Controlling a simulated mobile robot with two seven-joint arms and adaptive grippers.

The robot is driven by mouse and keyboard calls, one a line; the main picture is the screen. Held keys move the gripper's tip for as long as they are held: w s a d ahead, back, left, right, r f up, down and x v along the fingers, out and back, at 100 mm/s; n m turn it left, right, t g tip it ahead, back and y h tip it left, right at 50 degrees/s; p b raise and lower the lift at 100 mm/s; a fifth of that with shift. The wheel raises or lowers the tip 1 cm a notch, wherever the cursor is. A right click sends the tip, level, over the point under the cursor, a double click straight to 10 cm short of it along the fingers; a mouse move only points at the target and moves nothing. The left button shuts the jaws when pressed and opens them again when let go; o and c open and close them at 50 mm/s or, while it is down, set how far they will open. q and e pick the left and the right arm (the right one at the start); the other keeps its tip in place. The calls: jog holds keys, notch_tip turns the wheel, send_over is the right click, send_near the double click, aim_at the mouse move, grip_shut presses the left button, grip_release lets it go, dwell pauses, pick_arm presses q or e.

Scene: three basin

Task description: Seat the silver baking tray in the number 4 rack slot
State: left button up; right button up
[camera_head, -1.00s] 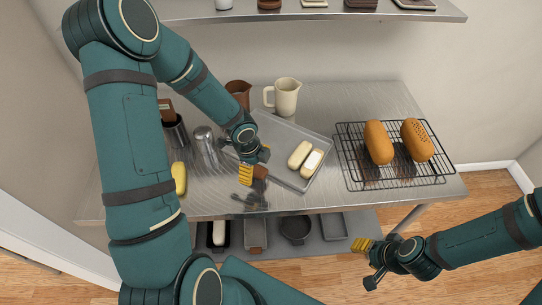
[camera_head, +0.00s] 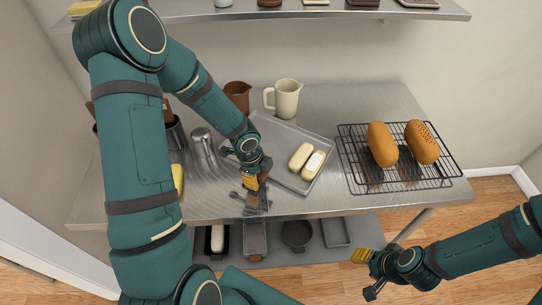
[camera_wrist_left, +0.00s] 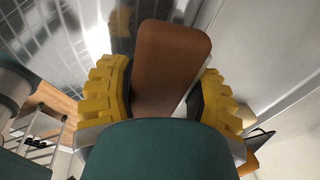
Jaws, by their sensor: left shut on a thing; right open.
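A silver baking tray (camera_head: 270,135) lies flat on the metal table, holding two pale dough loaves (camera_head: 301,155). My left gripper (camera_head: 250,182) is beside the tray's near-left edge. In the left wrist view its yellow fingers (camera_wrist_left: 165,80) are shut on the brown handle (camera_wrist_left: 172,55) of a tool. The tool's dark metal end (camera_head: 257,203) shows below the gripper in the head view; its exact kind is unclear. My right gripper (camera_head: 366,272) is open and empty, in front of the table at lower right. No slot numbered 4 is legible.
A black wire rack (camera_head: 352,180) with two brown loaves (camera_head: 382,145) stands at the table's right. A cream jug (camera_head: 287,98), a brown jug (camera_head: 237,92) and a metal shaker (camera_head: 203,147) stand behind or left. Several tins, including a dark round one (camera_head: 297,233), sit on the lower shelf.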

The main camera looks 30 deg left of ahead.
pick_arm(q)
jog(key=shift+r, duration=0.1)
dwell(0.4)
jog(key=shift+r+p, duration=1.65)
jog(key=shift+r, duration=0.05)
grip_shut()
